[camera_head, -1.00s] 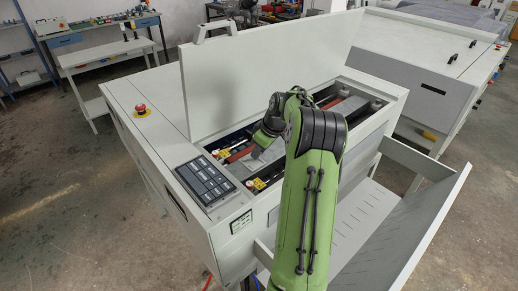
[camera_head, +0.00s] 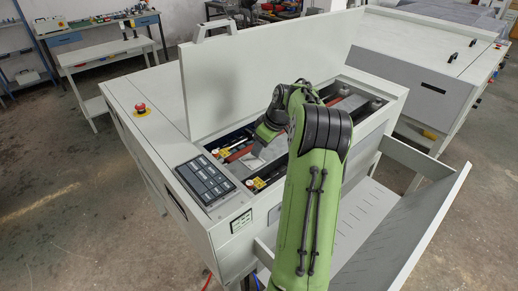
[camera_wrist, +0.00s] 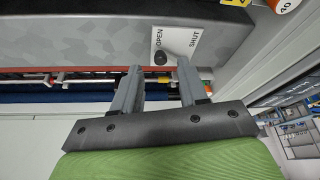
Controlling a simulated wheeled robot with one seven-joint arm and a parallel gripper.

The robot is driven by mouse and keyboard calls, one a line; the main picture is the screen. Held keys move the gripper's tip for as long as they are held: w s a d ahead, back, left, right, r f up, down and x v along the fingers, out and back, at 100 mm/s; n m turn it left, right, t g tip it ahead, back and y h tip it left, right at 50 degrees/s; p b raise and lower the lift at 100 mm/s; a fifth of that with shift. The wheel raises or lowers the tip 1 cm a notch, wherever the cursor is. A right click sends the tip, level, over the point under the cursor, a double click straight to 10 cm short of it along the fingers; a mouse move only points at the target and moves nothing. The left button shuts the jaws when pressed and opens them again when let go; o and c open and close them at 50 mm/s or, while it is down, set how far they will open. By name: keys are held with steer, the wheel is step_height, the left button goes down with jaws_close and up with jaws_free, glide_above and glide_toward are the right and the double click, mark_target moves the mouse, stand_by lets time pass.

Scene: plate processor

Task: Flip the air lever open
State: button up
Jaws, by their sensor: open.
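The air lever (camera_wrist: 160,58) shows in the wrist view as a small black knob on a grey panel. It sits at the lower left of a white label (camera_wrist: 178,43) marked OPEN and SHUT, just below the word OPEN. My gripper (camera_wrist: 159,68) is open, with its two grey fingers pointing at the panel. The knob appears between the fingertips, slightly beyond them; contact cannot be told. In the head view my gripper is inside the open plate processor (camera_head: 158,163), partly hidden, and the lever cannot be made out.
The raised lid (camera_head: 265,75) stands behind my arm. A keypad panel (camera_head: 204,181) and a red emergency button (camera_head: 141,108) are on the machine's left side. In the wrist view a round orange-rimmed part (camera_wrist: 284,5) is at top right, and a red bar (camera_wrist: 75,71) runs left of the fingers.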

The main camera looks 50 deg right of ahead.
steer(key=a+p+v, duration=0.1)
steer(key=p+v, duration=0.1)
steer(key=v, duration=1.1)
steer(key=shift+d+r, duration=0.2)
steer(key=shift+d, duration=0.25)
